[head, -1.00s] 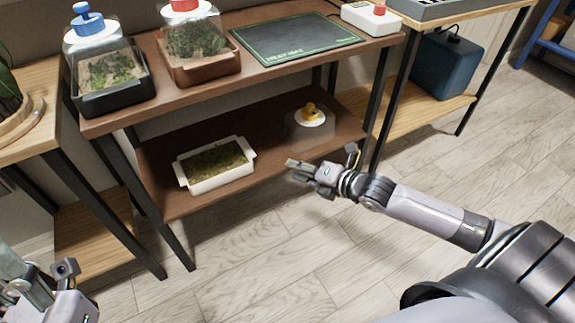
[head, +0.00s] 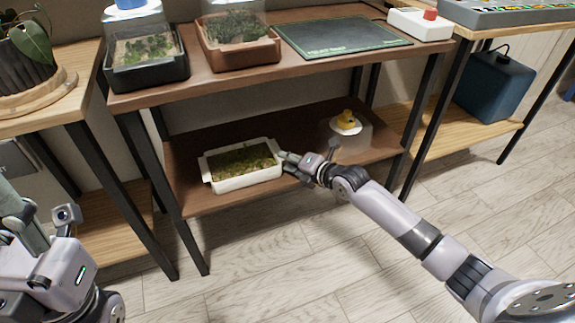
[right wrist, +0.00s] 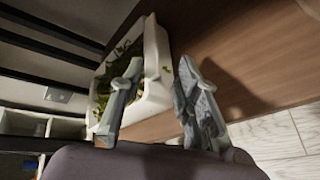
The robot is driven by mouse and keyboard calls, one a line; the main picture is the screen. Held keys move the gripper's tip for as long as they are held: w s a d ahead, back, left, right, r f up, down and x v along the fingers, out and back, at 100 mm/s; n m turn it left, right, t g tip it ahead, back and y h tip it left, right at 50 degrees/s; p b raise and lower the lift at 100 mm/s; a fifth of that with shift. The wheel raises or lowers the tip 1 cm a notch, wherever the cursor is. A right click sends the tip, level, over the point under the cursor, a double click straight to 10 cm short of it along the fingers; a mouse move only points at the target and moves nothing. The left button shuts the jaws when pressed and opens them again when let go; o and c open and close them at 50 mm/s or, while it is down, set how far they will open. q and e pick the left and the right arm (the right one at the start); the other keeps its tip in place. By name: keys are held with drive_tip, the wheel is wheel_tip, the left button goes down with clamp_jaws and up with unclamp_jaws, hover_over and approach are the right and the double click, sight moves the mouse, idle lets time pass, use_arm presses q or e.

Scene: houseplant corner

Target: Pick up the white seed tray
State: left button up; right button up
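The white seed tray (head: 248,181), filled with green-brown growth, sits level on the brown lower shelf in the head view. My right gripper (head: 286,158) is at the tray's right end, very close to its end handle.
A clear dome with a yellow knob (head: 346,124) stands on the lower shelf (head: 300,137), right of the tray. The upper shelf above carries a black terrarium (head: 148,72), a brown terrarium (head: 240,55) and a dark mat (head: 340,38). Black table legs (head: 158,190) flank the shelf.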

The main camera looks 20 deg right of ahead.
drive_tip(key=shift+w+a+f, duration=0.15)
drive_tip(key=shift+w+a, duration=0.05)
drive_tip(key=shift+w, duration=0.2)
drive_tip(key=shift+c, duration=0.5)
clamp_jaws()
drive_tip(key=shift+s+f, duration=0.1)
